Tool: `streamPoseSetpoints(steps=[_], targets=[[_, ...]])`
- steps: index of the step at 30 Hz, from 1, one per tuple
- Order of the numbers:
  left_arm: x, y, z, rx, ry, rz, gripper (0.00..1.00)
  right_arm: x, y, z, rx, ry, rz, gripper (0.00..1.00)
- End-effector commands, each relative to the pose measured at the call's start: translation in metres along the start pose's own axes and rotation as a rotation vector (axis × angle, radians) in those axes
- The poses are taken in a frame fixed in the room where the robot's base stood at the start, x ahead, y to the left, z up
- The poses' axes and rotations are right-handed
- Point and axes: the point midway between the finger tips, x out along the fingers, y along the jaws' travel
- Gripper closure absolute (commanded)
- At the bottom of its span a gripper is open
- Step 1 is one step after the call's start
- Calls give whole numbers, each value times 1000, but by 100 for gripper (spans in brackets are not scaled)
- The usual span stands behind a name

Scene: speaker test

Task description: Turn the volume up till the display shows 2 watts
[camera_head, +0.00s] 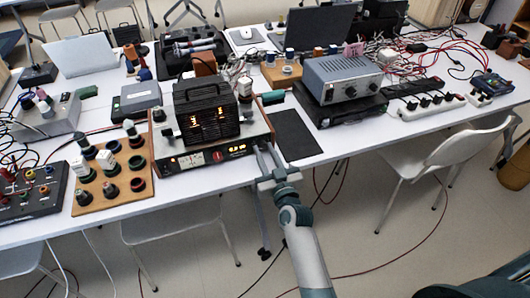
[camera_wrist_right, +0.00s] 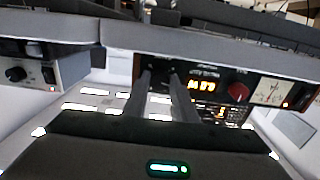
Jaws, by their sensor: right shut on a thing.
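The grey test unit (camera_head: 172,169) stands at the front edge of the table, with a dark front panel. The panel carries a pale needle meter (camera_head: 192,158), a red knob (camera_head: 216,156) and a small lit orange display (camera_head: 237,149). In the right wrist view the display (camera_wrist_right: 201,85) glows, but its digits are too blurred to read surely. My right gripper (camera_head: 264,158) is at the panel's right end. In the right wrist view its fingers (camera_wrist_right: 160,78) are closed about a small dark knob beside the display, mostly hidden between them. My left gripper is not in view.
A black box (camera_head: 207,113) with glowing orange marks sits on the test unit. A wooden board with several posts (camera_head: 112,192) stands left. A black mat (camera_head: 296,135) and a grey instrument (camera_head: 342,77) are right. A white chair (camera_head: 446,150) stands in front of the table.

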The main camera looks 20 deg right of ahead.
Motion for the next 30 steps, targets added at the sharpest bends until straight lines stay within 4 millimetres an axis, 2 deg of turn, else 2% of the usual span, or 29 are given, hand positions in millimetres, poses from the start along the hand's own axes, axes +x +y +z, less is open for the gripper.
streamPoseSetpoints(steps=[11, 20, 30], targets=[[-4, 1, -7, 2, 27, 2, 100, 0, 0, -1, 68, 0, -1, 98], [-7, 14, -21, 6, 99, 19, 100, 0, -1, -2, 259, 0, -1, 98], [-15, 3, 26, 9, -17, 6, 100, 0, -1, -3, 573, 1, -2, 98]])
